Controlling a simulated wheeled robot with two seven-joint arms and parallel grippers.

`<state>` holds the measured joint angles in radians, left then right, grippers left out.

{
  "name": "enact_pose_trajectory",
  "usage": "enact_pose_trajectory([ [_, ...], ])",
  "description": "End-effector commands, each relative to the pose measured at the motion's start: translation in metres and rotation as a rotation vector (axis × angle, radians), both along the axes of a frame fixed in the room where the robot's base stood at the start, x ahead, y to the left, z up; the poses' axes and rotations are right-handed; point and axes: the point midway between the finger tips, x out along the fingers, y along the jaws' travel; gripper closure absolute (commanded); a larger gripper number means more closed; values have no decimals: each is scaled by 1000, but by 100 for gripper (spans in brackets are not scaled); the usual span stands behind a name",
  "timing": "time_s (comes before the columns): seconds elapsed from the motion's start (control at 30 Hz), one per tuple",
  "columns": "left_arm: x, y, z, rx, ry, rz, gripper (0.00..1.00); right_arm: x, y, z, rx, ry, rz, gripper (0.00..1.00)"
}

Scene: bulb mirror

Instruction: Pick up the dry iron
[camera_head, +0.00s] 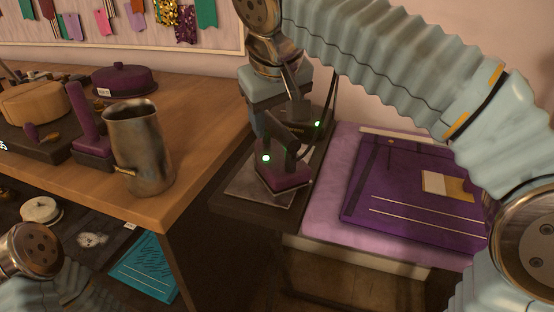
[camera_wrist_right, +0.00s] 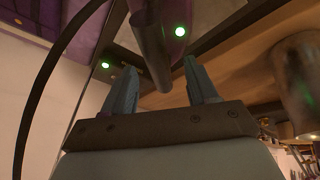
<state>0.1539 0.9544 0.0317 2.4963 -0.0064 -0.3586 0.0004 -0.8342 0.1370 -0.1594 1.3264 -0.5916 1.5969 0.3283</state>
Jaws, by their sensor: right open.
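The dry iron (camera_head: 284,178) has a purple body and a dark handle. It rests on a dark plate at the end of the wooden counter, left of the purple cloth. My right gripper (camera_head: 283,122) hangs over it from above. In the right wrist view, my right gripper (camera_wrist_right: 162,76) is open, with a finger to each side of a dark bar that looks like the iron's handle (camera_wrist_right: 150,48). I cannot tell how far the handle reaches between the fingers. The gripper hides part of the iron. My left gripper is out of view.
A metal pitcher (camera_head: 140,150) stands on the wooden counter (camera_head: 200,112), left of the iron. A folded purple cloth (camera_head: 400,185) lies on a lilac pad (camera_head: 322,215) to the right. A dark cord runs up beside my right gripper. Small green lights glow around the iron.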

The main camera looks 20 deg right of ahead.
Motion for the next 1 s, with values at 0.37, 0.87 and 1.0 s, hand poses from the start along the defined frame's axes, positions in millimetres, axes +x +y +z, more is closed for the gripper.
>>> enact_pose_trajectory([
  [0.37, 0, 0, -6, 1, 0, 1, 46, 12, -7, -35, 0, 0, 0, 42],
  [0.87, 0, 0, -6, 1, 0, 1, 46, 12, -7, -34, 0, 0, 0, 100],
  [1.0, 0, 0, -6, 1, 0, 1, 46, 12, -7, -34, 0, 0, 0, 100],
])
